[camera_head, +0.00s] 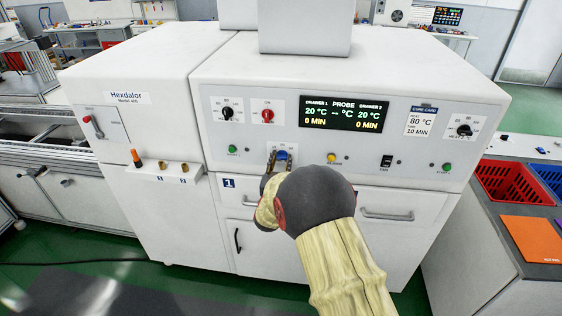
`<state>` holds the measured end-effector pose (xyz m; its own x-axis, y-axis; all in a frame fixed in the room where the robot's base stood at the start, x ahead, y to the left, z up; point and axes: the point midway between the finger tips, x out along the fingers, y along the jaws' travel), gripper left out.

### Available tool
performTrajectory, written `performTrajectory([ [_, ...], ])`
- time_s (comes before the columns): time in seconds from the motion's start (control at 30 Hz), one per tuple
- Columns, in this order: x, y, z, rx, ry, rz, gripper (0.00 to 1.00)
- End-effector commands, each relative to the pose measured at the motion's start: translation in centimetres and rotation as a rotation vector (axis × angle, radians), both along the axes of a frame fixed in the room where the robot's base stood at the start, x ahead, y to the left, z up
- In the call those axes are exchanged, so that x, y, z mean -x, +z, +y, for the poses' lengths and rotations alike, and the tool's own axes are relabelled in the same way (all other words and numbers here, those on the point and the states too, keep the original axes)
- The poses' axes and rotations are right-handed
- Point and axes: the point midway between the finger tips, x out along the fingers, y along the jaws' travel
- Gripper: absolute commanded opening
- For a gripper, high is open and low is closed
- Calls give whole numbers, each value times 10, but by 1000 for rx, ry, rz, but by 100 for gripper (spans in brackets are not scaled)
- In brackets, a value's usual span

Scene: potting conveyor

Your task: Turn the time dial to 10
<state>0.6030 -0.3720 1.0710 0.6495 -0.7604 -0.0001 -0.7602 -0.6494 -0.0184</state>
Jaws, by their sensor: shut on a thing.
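The blue dial (281,155) sits low on the white machine's front panel, below the red knob and the display. It is the likely time dial, but its markings are too small and partly covered to read. My gripper (280,159) is shut on the blue dial, with a finger on each side of it. The wrist and arm hide the panel just below. The display (343,114) reads 20 °C and 0 MIN for both drawers. The cure card (420,121) shows 80 °C and 10 MIN.
A black knob (227,113) and a red knob (267,115) are above left; another black knob (464,130) is at right. Drawer handles (387,214) stick out below.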

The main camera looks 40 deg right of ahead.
Motion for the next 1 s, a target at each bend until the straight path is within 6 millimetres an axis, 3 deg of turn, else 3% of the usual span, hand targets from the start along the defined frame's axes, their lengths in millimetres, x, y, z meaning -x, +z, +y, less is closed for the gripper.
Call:
performTrajectory([
  [1.0, 1, -4, -1, -444, 0, -518, 6],
])
